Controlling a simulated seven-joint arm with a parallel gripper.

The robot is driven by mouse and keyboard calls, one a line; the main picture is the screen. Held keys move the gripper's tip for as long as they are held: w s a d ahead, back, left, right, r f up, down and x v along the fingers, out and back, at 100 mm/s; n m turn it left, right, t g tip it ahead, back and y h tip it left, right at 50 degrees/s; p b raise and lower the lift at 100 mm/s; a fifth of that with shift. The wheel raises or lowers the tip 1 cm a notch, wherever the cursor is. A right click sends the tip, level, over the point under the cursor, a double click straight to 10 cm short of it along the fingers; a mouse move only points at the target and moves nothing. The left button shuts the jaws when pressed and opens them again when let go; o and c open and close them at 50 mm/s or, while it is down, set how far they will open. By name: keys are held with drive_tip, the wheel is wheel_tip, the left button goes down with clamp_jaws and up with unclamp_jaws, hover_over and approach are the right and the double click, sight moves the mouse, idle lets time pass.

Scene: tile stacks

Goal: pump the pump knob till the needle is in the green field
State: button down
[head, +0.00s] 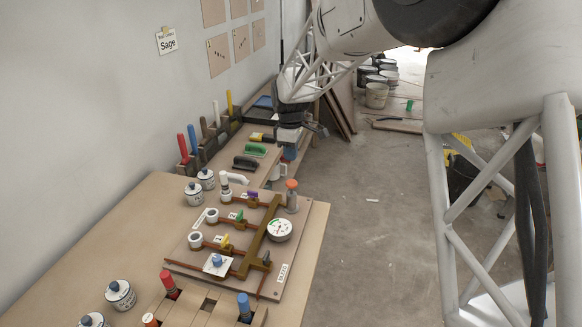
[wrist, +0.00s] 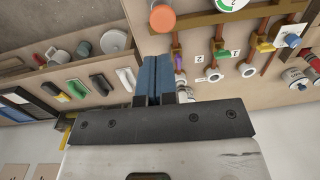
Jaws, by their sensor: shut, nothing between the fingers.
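The pump knob (head: 291,184) is an orange cap on a grey cylinder at the back right corner of the pipe board (head: 185,262). It also shows in the wrist view (wrist: 162,19), close to my fingertips. The round white gauge (head: 280,230) sits in front of it; its dial has a green field, but the needle is too small to read. In the wrist view only part of the gauge (wrist: 232,5) shows at the top edge. My gripper (head: 289,154) is shut and empty, behind and above the knob. Its blue fingers (wrist: 156,78) are together in the wrist view, apart from the knob.
Brown pipes with coloured valve handles (head: 225,241) and white round fittings cover the board. White jars (head: 194,193) stand left of it. Sanding blocks (head: 246,162) and a mug lie behind, near my gripper. Open floor (head: 380,220) lies to the right.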

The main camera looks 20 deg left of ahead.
sight(290, 182)
drive_tip(key=shift+w+r, duration=0.1)
drive_tip(key=shift+r, duration=1.55)
drive_tip(key=shift+r, duration=0.1)
drive_tip(key=shift+s+a+r, duration=0.15)
drive_tip(key=shift+r, duration=0.5)
drive_tip(key=shift+s+a+r, duration=0.1)
drive_tip(key=shift+a+r, duration=0.05)
drive_tip(key=shift+r, duration=0.45)
drive_tip(key=shift+f, duration=0.1)
drive_tip(key=f, duration=1.3)
drive_tip(key=shift+s+d+f, duration=0.2)
drive_tip(key=shift+d+f, duration=0.15)
drive_tip(key=shift+f, duration=0.1)
drive_tip(key=shift+f, duration=1.5)
